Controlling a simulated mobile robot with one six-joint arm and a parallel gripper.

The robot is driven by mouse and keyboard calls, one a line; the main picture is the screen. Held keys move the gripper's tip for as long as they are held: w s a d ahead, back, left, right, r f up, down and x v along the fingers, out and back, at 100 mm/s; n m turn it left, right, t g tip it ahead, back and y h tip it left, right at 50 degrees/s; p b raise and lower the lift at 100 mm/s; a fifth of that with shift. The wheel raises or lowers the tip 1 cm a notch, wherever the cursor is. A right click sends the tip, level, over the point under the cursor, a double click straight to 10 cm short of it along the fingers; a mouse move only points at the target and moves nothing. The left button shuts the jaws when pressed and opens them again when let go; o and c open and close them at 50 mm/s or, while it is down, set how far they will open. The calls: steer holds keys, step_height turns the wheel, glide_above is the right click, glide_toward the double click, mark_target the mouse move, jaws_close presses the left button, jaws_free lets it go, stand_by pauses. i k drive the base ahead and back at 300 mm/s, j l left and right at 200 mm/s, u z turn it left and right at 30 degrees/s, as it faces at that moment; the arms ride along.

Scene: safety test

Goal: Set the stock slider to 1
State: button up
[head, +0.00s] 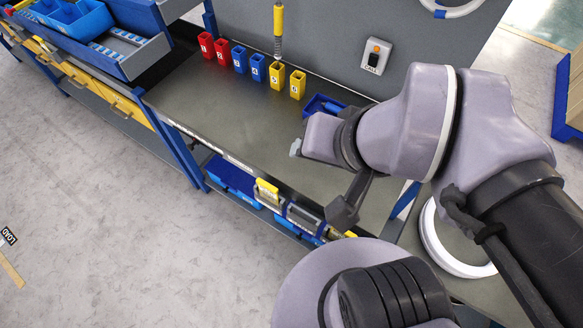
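At the front edge of the grey workbench (220,110), a yellow tab (267,190) stands up near a blue-framed grey part (303,217). This may be the stock slider, but I cannot tell for sure. I cannot read any scale or setting on it. My gripper (345,212) appears as a dark part below my wrist, to the right of the yellow tab and above the bench front. Its fingers are not clear, so I cannot tell whether it is open or shut. My arm hides the right part of the bench.
Numbered red, blue and yellow bins (240,60) stand along the bench back. A yellow-handled tool (278,25) hangs above them. A CALL switch (375,56) is on the back panel. A blue tray (322,106) lies near my wrist. Open floor (110,220) is at left.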

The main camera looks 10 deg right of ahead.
mark_target(191, 147)
steer(key=i+j+u, duration=0.3)
steer(key=j, duration=0.15)
steer(key=i+j+u, duration=0.1)
steer(key=j+u, duration=0.15)
steer(key=j, duration=0.2)
steer(key=i+j+u, duration=0.3)
steer(key=k+j, duration=0.05)
